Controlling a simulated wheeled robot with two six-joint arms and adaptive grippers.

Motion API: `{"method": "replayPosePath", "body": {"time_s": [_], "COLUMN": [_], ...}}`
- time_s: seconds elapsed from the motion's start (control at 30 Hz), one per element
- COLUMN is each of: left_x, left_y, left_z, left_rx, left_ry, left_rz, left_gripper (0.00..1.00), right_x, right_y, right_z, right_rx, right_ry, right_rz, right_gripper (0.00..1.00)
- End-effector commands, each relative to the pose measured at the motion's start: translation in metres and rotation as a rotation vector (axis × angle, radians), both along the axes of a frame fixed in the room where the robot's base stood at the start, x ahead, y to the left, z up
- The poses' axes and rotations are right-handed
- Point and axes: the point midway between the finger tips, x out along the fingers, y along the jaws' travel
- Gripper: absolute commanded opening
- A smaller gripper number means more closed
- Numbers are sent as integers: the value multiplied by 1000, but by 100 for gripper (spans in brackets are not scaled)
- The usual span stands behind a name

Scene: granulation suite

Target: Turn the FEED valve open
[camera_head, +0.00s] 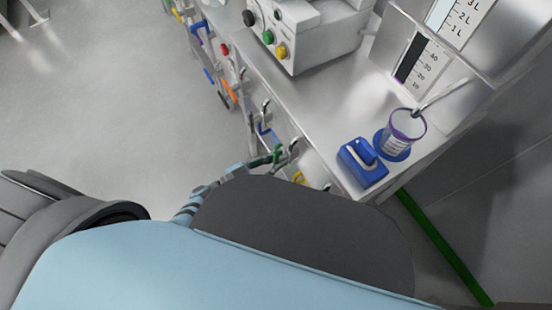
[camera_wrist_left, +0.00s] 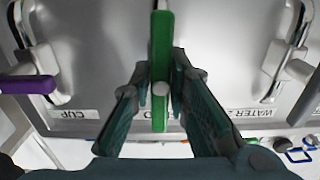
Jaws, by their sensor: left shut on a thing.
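A green valve handle (camera_wrist_left: 161,45) stands upright in the left wrist view, in front of a grey metal panel. My left gripper (camera_wrist_left: 161,90) is shut on it, with one finger on each side. The label behind the handle is mostly hidden; only a last letter like D shows. In the head view the left gripper (camera_head: 262,161) is at the front of the bench, by the green handle (camera_head: 277,155), which is partly hidden by my arm. My right gripper is not in view.
A WATER label (camera_wrist_left: 272,85) is at right. On the bench are a blue block (camera_head: 362,165), a clear cup (camera_head: 406,127) on a blue base, and a control box (camera_head: 315,35).

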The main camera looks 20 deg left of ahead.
Motion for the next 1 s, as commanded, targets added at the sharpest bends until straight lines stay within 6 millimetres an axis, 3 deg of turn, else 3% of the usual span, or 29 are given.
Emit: {"method": "replayPosePath", "body": {"time_s": [0.47,0.5,0.63,1.0], "left_x": [1,1,1,-5], "left_y": [1,1,1,5], "left_z": [1,1,1,0], "left_rx": [-15,-15,-15,-13], "left_ry": [10,10,10,13], "left_rz": [2,2,2,1], "left_gripper": [0,17,37,37], "right_x": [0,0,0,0], "right_y": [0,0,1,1], "right_z": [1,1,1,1], "right_rx": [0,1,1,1], "right_ry": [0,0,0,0], "right_rz": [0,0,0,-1], "right_gripper": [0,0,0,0]}}
